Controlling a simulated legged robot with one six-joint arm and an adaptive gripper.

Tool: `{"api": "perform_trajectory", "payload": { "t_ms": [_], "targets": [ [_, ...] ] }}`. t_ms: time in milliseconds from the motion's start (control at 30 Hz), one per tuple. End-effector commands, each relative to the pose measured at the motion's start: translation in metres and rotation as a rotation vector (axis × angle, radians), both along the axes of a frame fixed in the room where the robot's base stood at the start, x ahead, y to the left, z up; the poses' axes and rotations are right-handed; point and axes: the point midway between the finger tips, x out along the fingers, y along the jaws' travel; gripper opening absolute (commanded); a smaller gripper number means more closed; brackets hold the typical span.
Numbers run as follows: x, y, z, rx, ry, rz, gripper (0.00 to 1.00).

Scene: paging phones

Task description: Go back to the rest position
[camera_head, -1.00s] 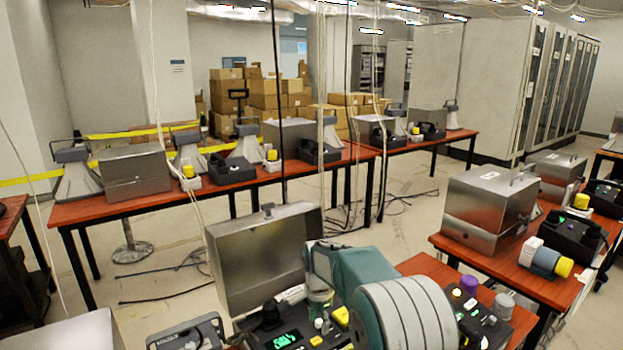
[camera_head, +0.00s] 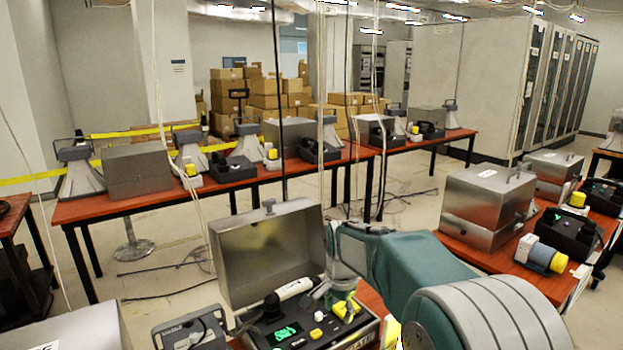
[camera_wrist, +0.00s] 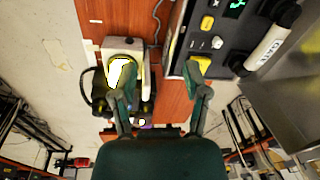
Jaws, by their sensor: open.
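My gripper (camera_wrist: 161,70) is in the wrist view with its two fingers spread apart and nothing between them. In the head view my arm reaches in from the lower right, and the fingers are hard to make out near the yellow part of the phone panel. The paging phone (camera_head: 306,334) is a dark panel with a lit green display, in front of an open metal lid (camera_head: 268,254). A white handset (camera_head: 296,288) lies at its back edge. In the wrist view the panel (camera_wrist: 212,42) and handset (camera_wrist: 272,48) are right of my fingers.
A beige box with a yellow top (camera_wrist: 122,47) stands by the left finger on the red-brown table (camera_wrist: 180,105). A closed metal case (camera_head: 487,208) and a blue-grey yellow-ended plug (camera_head: 541,256) are on the right table. More tables stand behind; floor shows between them.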

Motion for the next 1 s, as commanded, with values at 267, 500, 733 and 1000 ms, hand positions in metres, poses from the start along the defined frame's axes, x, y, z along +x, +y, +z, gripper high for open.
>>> {"api": "perform_trajectory", "payload": {
  "t_ms": [267, 500, 733, 1000],
  "targets": [
    [-0.071, -0.035, 0.063, -0.021, -0.108, 0.188, 0.6],
    [-0.14, -0.06, 0.091, -0.063, -0.196, 0.355, 0.6],
    [-0.207, -0.079, 0.098, -0.125, -0.276, 0.512, 0.6],
    [-0.275, -0.092, 0.085, -0.213, -0.354, 0.68, 0.6]
  ]
}}
